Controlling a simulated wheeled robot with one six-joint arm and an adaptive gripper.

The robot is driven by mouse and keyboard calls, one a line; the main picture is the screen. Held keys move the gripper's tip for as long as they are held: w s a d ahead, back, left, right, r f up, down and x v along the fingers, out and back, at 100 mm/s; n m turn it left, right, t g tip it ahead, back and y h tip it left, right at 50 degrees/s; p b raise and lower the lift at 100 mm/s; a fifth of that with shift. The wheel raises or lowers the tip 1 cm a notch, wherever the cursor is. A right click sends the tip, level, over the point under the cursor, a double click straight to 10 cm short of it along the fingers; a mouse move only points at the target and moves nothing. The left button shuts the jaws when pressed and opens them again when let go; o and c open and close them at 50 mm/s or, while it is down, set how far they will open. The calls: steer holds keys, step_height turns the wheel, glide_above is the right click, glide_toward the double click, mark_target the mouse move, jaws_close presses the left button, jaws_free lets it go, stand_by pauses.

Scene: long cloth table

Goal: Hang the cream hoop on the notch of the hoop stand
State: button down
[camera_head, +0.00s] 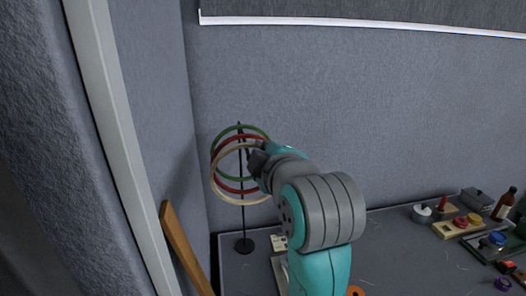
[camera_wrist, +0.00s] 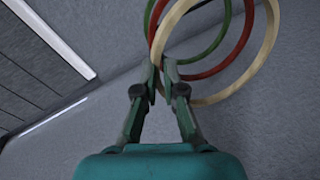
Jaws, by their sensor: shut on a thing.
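The cream hoop (camera_head: 213,188) is upright in front of the hoop stand (camera_head: 242,222), a thin black pole on a round base at the table's left end. My gripper (camera_head: 257,158) is shut on the right side of the cream hoop. In the wrist view the cream hoop (camera_wrist: 268,45) passes by the fingertips of my gripper (camera_wrist: 164,70). A red hoop (camera_head: 232,190) and a green hoop (camera_head: 250,127) hang at the stand behind it. Whether the cream hoop touches the notch cannot be told; the stand's top is partly covered by the hoops.
A grey wall stands close behind the hoop stand, and a wooden board (camera_head: 184,246) leans at the left. A small cream block (camera_head: 278,243) lies right of the stand's base. Wooden trays with knobs (camera_head: 458,224) and a brown bottle (camera_head: 504,204) stand at the table's right.

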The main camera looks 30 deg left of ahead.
steer(key=shift+w+f, duration=0.15)
steer(key=shift+f, duration=0.25)
